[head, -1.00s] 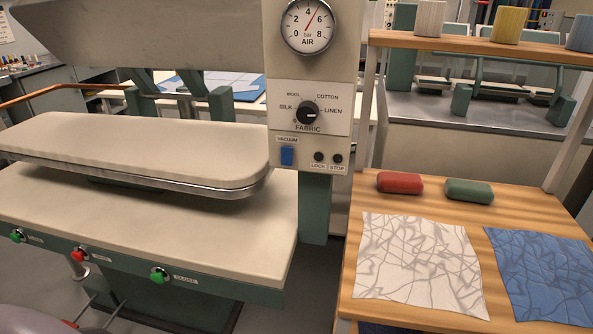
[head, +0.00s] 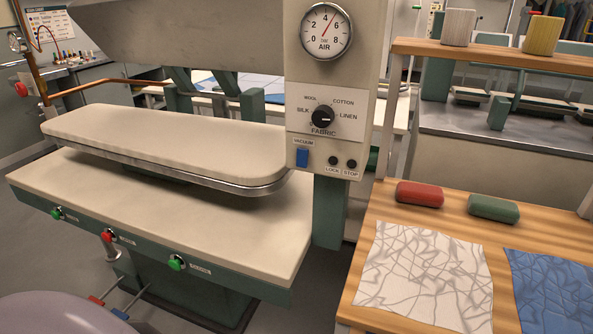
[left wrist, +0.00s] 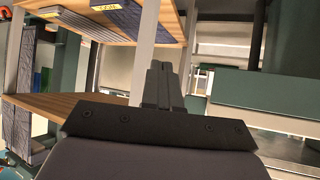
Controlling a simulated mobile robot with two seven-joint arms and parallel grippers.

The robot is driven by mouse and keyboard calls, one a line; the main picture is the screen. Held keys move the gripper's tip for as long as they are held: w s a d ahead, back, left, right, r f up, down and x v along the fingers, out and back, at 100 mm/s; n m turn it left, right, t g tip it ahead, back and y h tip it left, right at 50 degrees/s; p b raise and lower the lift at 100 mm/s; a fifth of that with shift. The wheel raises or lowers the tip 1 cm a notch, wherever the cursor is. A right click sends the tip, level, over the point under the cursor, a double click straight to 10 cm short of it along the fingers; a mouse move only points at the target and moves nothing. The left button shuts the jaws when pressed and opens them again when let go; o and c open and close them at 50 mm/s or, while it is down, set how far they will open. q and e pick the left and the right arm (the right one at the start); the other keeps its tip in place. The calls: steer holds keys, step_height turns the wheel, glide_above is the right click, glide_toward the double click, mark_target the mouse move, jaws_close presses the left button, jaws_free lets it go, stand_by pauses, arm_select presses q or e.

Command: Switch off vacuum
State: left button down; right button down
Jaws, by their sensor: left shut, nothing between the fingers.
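The vacuum switch (head: 302,157) is a blue rocker on the lower left of the press's control panel (head: 300,180) in the head view. The word VACUUM is printed above it. I cannot tell its on or off position from here. My left gripper (left wrist: 160,68) shows in the left wrist view, its dark fingers shut together with nothing between them. It is not in the head view, and the switch is not seen in the wrist view. My right gripper is in neither view.
The panel carries a fabric dial (head: 323,117), an air gauge (head: 326,32) and lock and stop buttons. The padded press buck (head: 170,145) is left of it. A wooden table (head: 375,235) with a red block (head: 420,194), a green block (head: 493,208) and creased cloths stands right.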

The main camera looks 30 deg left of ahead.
arm_select(q)
steer(key=w+a+r+n+t+y, duration=0.1)
steer(key=w+a+r+t, duration=0.15)
steer(key=w+r, duration=0.5)
steer(key=w+a+r+n+t+y, duration=0.1)
steer(key=w+a+r, duration=0.3)
steer(key=r, duration=0.7)
steer(key=a+r+n+t+y, duration=0.2)
steer(key=a+r+n+y, duration=0.1)
steer(key=r, duration=1.1)
steer(key=shift+w+a+r+y, duration=0.2)
steer(key=shift+w+a+y, duration=0.25)
steer(key=shift+a+y, duration=0.2)
steer(key=shift+w, duration=0.1)
glide_toward(301, 165)
steer(key=shift+h, duration=0.25)
steer(key=x, duration=0.7)
